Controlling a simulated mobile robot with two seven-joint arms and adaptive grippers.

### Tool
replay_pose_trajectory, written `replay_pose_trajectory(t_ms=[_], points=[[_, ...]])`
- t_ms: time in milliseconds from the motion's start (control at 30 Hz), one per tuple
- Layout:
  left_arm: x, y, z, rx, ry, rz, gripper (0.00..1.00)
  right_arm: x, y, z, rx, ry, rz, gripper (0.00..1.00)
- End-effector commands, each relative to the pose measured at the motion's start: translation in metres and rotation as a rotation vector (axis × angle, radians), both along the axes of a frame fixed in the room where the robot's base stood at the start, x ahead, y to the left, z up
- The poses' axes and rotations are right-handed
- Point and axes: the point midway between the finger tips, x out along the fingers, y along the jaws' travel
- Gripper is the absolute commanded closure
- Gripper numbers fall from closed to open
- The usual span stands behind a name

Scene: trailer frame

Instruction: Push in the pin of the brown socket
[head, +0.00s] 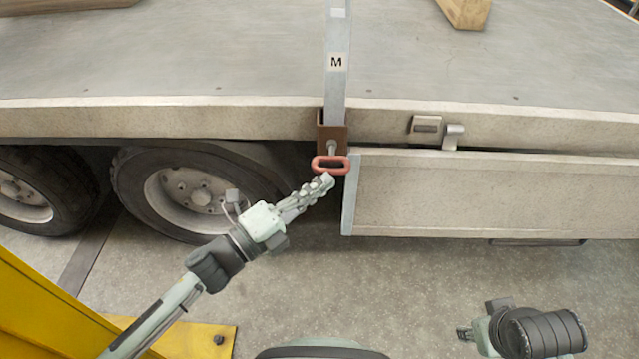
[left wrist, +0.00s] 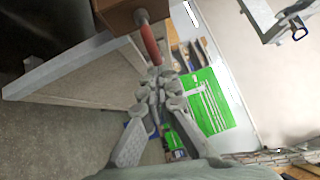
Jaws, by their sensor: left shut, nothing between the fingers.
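The brown socket (head: 325,133) sits on the edge of the trailer bed, with a grey post (head: 337,90) marked M standing in it. Its pin ends in a red loop handle (head: 331,165), which sticks out below the socket front. My left gripper (head: 326,181) is shut and empty, with its fingertips just below the red handle. In the left wrist view the brown socket (left wrist: 118,14) and red handle (left wrist: 151,44) show at the top, with the left gripper (left wrist: 156,76) close to the handle; whether they touch I cannot tell. My right gripper (head: 465,334) is at the lower right, away from the trailer.
A lowered side panel (head: 480,195) hangs right of the socket, with a latch (head: 453,136) above it. Trailer wheels (head: 195,195) are on the left. A yellow structure (head: 40,315) stands at the lower left. Open floor lies in front of the panel.

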Motion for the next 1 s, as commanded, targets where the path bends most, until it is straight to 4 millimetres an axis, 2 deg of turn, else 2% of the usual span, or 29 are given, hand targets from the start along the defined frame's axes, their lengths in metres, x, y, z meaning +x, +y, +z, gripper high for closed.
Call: replay_pose_trajectory(t_ms=[300, 500, 600, 733, 1000], points=[[0.002, 0.000, 0.000, -0.001, 0.001, 0.000, 1.00, 0.000, 0.000, -0.001, 0.001, 0.001, 0.000, 0.60], [0.030, 0.000, 0.000, 0.000, -0.001, 0.000, 1.00, -0.003, 0.000, 0.001, -0.002, 0.007, -0.002, 0.60], [0.036, 0.000, -0.001, -0.001, 0.001, 0.000, 1.00, -0.002, 0.001, 0.006, -0.002, -0.003, -0.001, 0.60], [0.037, 0.001, 0.000, 0.000, 0.001, 0.002, 1.00, -0.001, 0.001, 0.011, -0.001, -0.012, 0.000, 0.60], [0.038, 0.001, 0.000, -0.001, 0.000, 0.004, 1.00, -0.004, 0.000, 0.006, -0.003, 0.000, -0.003, 0.60]])
